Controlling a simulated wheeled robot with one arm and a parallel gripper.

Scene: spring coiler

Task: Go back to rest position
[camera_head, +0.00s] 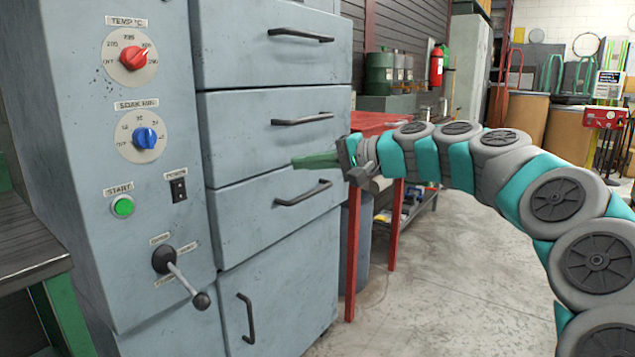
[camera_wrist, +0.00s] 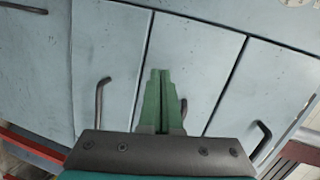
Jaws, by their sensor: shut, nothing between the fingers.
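My gripper (camera_head: 318,161) reaches in from the right on my grey and teal arm, in front of the drawers of a blue-grey machine (camera_head: 275,68). Its green fingers are together and empty. In the wrist view my gripper (camera_wrist: 160,75) points at the drawer fronts (camera_wrist: 195,60), with its tips over a drawer panel. A black drawer handle (camera_wrist: 183,108) is partly hidden behind the fingers. I cannot tell whether the fingers touch the machine. The drawers and the lower door look closed.
The machine's control panel has a red dial (camera_head: 134,58), a blue dial (camera_head: 145,138), a green start button (camera_head: 123,206) and a black lever (camera_head: 180,275). A red table (camera_head: 385,122) stands behind my gripper. A dark bench (camera_head: 30,245) is at left. Concrete floor (camera_head: 440,290) is open below my arm.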

